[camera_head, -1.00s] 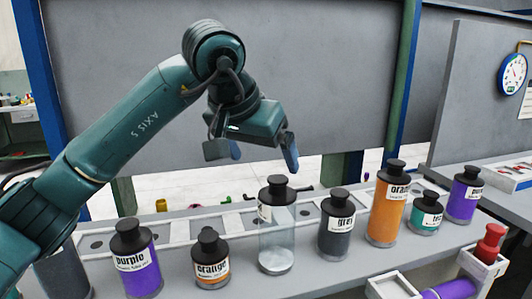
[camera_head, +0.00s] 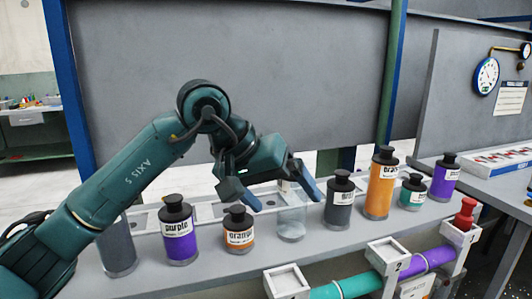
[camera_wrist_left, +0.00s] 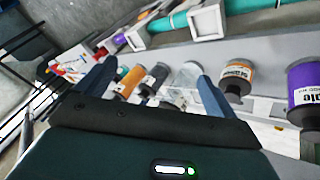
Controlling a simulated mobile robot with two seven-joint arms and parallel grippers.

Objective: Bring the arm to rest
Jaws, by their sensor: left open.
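My left gripper (camera_head: 282,198) is open, its two blue-grey fingers spread and pointing down to the right in the head view. It overlaps the upper part of the clear bottle (camera_head: 291,222) on the grey bench. I cannot tell whether it touches the bottle. The left wrist view shows the open fingers (camera_wrist_left: 152,88), with the clear bottle (camera_wrist_left: 187,73) seen between them. Nothing is visibly held. My right gripper is not in view.
Beside the clear bottle stand an orange-labelled bottle (camera_head: 239,231), a purple bottle (camera_head: 180,235), a dark grey bottle (camera_head: 339,205) and a tall orange bottle (camera_head: 380,190). A white-bracketed rack with a teal tube (camera_head: 345,287) is in front. A grey panel (camera_head: 240,50) rises behind.

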